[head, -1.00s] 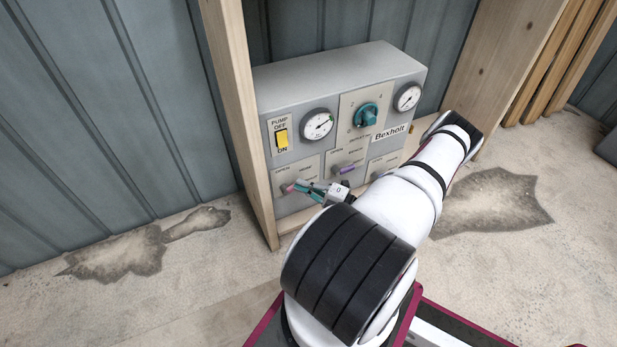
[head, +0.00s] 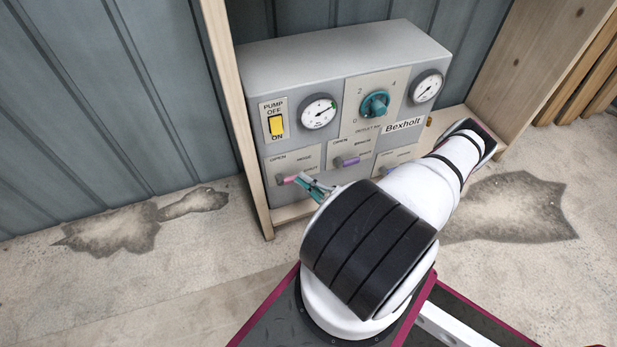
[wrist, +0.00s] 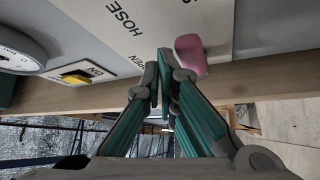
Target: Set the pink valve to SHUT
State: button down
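The pink valve handle (head: 287,179) is on the lower left plate of the grey panel, lying roughly level in the head view. In the wrist view the pink handle (wrist: 190,55) stands just right of my fingertips, outside them. My gripper (wrist: 157,80) has teal fingers with grey tips, brought together with nothing seen between them. In the head view my gripper (head: 304,182) is at the handle's right end; I cannot tell whether it touches. The plate reads OPEN and HOSE; its SHUT mark is not clearly readable.
A purple valve handle (head: 347,161) sits to the right, with a third plate partly behind my arm. Above are a yellow pump switch (head: 276,125), two gauges and a teal knob (head: 375,103). A wooden post (head: 236,130) stands left of the panel.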

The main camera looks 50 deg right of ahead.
jog(key=shift+s+f, duration=0.1)
jog(key=shift+f, duration=0.25)
notch_tip(320, 180, up, 11)
jog(key=shift+f, duration=0.15)
dwell(0.3)
dwell(0.5)
